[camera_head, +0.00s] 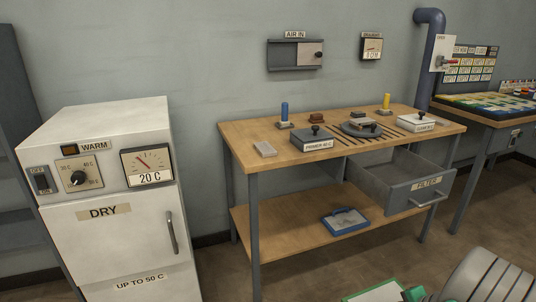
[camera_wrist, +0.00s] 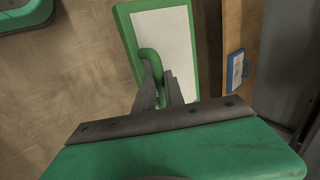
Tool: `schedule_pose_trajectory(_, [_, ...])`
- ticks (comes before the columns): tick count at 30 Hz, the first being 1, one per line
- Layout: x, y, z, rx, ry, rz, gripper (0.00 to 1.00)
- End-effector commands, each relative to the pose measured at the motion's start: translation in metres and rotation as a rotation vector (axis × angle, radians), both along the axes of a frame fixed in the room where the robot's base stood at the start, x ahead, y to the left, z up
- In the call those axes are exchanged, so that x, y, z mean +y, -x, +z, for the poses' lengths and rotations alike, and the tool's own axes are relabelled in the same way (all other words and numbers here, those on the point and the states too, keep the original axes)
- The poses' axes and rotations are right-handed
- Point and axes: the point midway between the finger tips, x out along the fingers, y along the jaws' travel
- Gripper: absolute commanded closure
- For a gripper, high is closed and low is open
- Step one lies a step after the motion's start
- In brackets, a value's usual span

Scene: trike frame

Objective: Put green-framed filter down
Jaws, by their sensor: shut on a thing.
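The green-framed filter (camera_wrist: 176,40) has a white panel and a green loop handle (camera_wrist: 151,57). In the wrist view my gripper (camera_wrist: 160,82) is shut on that handle, and the panel hangs beyond the fingertips with bare floor beside it. In the head view only part of the filter (camera_head: 374,292) shows at the bottom edge, in front of the workbench; the rest is cut off. My gripper's green body is partly in view beside it. How high the filter is above the floor I cannot tell.

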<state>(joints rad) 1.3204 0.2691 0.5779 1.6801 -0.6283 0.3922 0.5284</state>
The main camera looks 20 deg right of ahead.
Motion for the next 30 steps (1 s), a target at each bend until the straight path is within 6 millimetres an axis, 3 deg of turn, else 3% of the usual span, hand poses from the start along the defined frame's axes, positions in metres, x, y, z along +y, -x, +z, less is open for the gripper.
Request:
schedule_pose_trajectory(3, [0.028,-0.004,0.001,0.0,0.001,0.044,1.0])
schedule_pose_trajectory(8, [0.054,-0.007,0.021,-0.001,0.005,0.108,1.0])
schedule_pose_trajectory(17, [0.123,-0.061,0.067,-0.002,0.005,0.356,1.0])
schedule_pose_trajectory(24, [0.227,-0.128,0.118,-0.002,0.005,0.665,1.0])
schedule_pose_trajectory(30, [0.304,-0.156,0.146,0.0,0.001,0.857,1.0])
